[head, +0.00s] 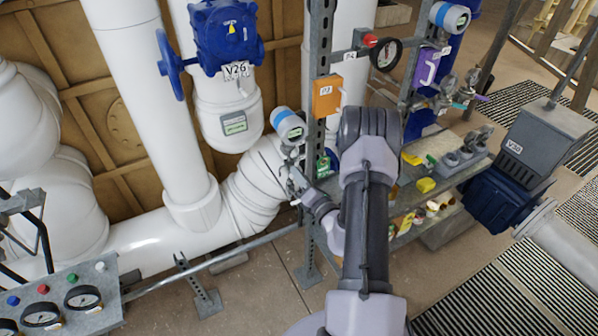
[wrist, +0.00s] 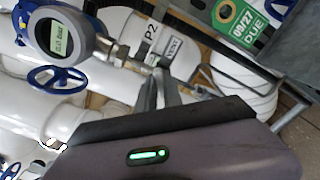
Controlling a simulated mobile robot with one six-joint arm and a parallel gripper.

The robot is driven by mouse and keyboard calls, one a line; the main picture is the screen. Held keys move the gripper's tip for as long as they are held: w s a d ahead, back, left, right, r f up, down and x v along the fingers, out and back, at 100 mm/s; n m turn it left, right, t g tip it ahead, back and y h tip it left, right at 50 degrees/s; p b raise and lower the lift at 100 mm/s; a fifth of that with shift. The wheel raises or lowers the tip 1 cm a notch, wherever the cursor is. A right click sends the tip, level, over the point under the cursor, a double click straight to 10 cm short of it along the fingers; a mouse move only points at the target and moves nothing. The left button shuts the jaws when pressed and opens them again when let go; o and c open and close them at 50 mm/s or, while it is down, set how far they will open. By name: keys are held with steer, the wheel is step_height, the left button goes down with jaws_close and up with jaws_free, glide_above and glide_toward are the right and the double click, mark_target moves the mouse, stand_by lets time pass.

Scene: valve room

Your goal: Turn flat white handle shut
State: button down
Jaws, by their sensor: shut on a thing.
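My gripper (head: 296,183) is at the small valve fittings below the round gauge with a blue band (head: 288,126), beside the grey upright post. In the wrist view, my gripper's fingers (wrist: 158,85) are closed together just below the P2 tag (wrist: 151,33) and the VENT tag (wrist: 171,50). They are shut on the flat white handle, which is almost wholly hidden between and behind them. I cannot tell the handle's angle from these views. The same gauge (wrist: 63,37) shows at the upper left of the wrist view, on thin metal fittings.
A grey post (head: 322,60) with an orange box (head: 326,96) stands close to my gripper. A green due tag (wrist: 240,20) and a dark cable are near in the wrist view. White pipes (head: 255,185) lie behind. A shelf (head: 440,150) with small parts is at right.

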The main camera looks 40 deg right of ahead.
steer(key=shift+f+m+p, duration=0.15)
steer(key=shift+m+p, duration=1.3)
steer(key=shift+m, duration=2.55)
steer(key=c, duration=1.5)
jaws_free()
steer(key=shift+s, duration=0.15)
steer(key=v, duration=1.7)
steer(key=shift+s+d, duration=0.1)
